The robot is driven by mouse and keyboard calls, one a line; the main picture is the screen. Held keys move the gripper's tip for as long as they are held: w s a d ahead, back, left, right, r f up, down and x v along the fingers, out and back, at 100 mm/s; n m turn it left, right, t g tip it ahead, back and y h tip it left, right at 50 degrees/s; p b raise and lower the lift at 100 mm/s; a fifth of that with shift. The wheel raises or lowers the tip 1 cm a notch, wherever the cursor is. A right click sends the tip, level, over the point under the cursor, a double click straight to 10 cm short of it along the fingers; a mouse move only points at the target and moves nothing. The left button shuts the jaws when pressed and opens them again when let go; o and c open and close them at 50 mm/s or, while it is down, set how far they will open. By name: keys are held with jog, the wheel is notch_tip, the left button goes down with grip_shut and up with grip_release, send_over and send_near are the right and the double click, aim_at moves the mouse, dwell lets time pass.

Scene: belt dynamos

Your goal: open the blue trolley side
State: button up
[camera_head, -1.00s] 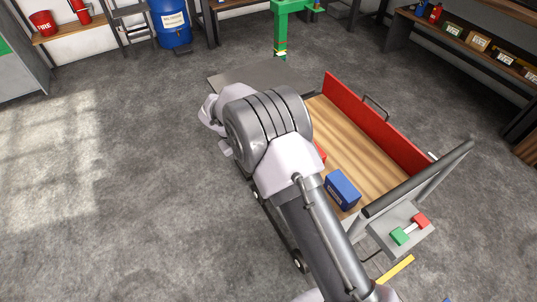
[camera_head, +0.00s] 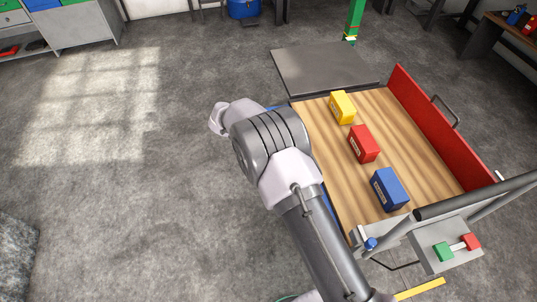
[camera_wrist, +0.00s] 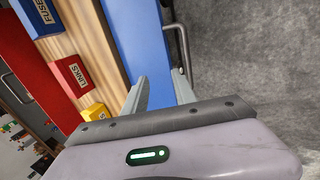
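The trolley has a wooden deck (camera_head: 420,150) and stands right of my arm in the head view. Its blue side (camera_wrist: 137,38) fills the upper middle of the wrist view, with a grey bar handle (camera_wrist: 181,42) along its outer edge. In the head view my arm hides most of the blue side; only a small piece (camera_head: 326,200) shows. My gripper (camera_wrist: 160,76) is open and empty, its fingers pointing at the blue side and handle. The right fingertip is close to the handle's lower end; I cannot tell whether they touch. The fingers are hidden in the head view.
Yellow (camera_head: 342,107), red (camera_head: 364,144) and blue (camera_head: 389,190) boxes stand on the deck. The red side (camera_head: 425,115) is upright. A push bar (camera_head: 480,194) and a panel with green and red blocks (camera_head: 458,247) are at the near end. Floor at left is clear.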

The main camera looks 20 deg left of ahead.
jog(key=p+v, duration=0.6)
jog(key=v, duration=1.1)
jog(key=shift+a, duration=0.2)
jog(key=shift+r, duration=0.2)
jog(key=d+r+m+g+y, duration=0.1)
jog(key=d+r+m+y, duration=0.25)
jog(key=d+r, duration=1.6)
jog(key=s+d+r+m+t+y, duration=0.25)
jog(key=s+d+r+m, duration=0.4)
jog(key=s+d, duration=0.7)
jog(key=s+d+m+t, duration=0.1)
jog(key=s+d, duration=0.2)
jog(key=s, duration=0.3)
jog(key=shift+s+f+y, duration=0.15)
jog(key=shift+f+y, duration=0.1)
jog(key=shift+y, duration=0.05)
